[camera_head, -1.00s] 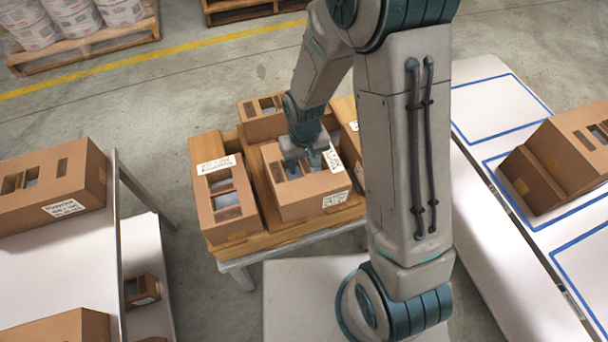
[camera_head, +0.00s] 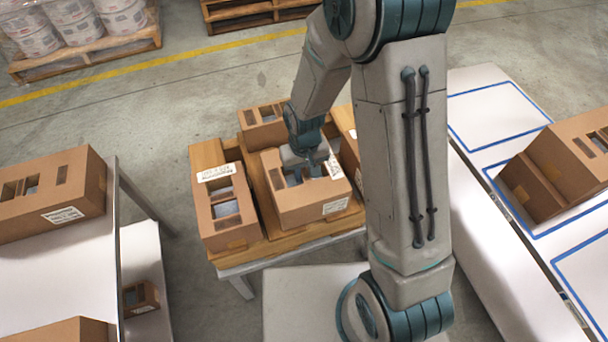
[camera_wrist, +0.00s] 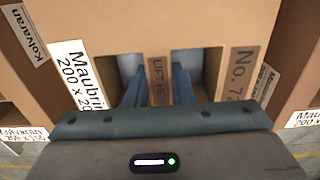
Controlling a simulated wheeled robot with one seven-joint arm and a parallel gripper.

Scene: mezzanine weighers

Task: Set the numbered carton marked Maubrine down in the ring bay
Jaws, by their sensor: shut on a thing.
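The Maubrine carton (camera_head: 300,212) is a brown box with cut-out openings in its top. It sits among other cartons on a wooden tray (camera_head: 205,157) on a small stand. In the wrist view its white label (camera_wrist: 78,75) reads "Maubrin…", with a "No. 7…" tag (camera_wrist: 240,72) beside the right opening. My gripper (camera_head: 310,168) is down at the carton's top. In the wrist view its blue fingers (camera_wrist: 158,88) reach into two openings and are shut on the "LIFT HERE" strip between them. The fingertips are hidden inside. No ring mark is visible.
Other cartons stand close at the left (camera_head: 225,212) and behind (camera_head: 262,122). At right, a white table (camera_head: 490,110) has blue-outlined bays; one holds brown cartons (camera_head: 565,165), and the far one looks empty. A white shelf (camera_head: 60,270) with cartons stands at left.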

